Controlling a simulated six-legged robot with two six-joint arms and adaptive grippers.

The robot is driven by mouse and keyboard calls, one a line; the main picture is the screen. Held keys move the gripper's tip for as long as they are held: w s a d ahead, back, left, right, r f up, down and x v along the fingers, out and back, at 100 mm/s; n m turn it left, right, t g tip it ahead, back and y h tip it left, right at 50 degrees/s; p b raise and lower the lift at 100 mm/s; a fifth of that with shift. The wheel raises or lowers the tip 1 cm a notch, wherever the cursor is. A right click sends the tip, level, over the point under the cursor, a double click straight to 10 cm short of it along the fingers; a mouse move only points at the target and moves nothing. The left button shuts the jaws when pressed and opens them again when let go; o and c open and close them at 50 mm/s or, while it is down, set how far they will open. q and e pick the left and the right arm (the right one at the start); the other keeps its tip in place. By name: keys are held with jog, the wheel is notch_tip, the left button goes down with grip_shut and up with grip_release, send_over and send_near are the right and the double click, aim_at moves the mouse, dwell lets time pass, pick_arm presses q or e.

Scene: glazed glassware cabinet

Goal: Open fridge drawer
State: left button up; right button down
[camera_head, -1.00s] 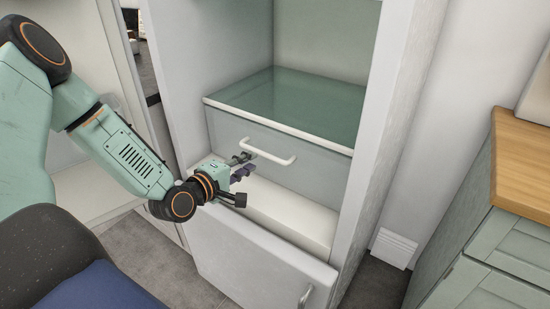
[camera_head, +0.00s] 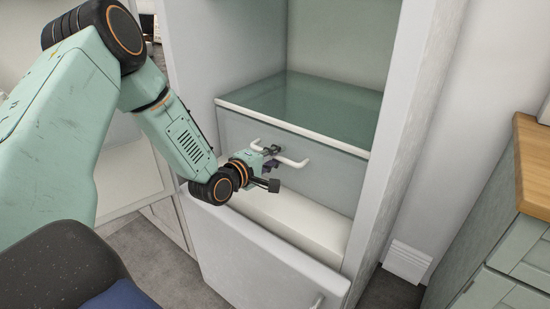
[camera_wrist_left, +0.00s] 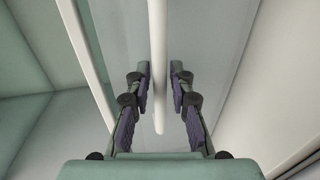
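The fridge drawer (camera_head: 335,182) has a pale translucent front with a white top edge and sits shut inside the cabinet. Its white bar handle (camera_head: 296,162) is on the front. My left gripper (camera_head: 272,157) is at the left part of the handle. In the left wrist view, the handle (camera_wrist_left: 157,40) runs between the two purple-padded fingers of the left gripper (camera_wrist_left: 160,72), with a gap visible on each side. The fingers are open and do not appear to press on the bar. My right gripper is in neither view.
A lower white door or drawer front (camera_head: 250,260) with its own handle is below. The fridge's right side wall (camera_head: 385,150) stands close to the drawer. A green cabinet with a wooden top (camera_head: 535,165) is at the right, with grey floor between.

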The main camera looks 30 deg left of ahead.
pick_arm(q)
jog(key=shift+c, duration=0.4)
grip_shut()
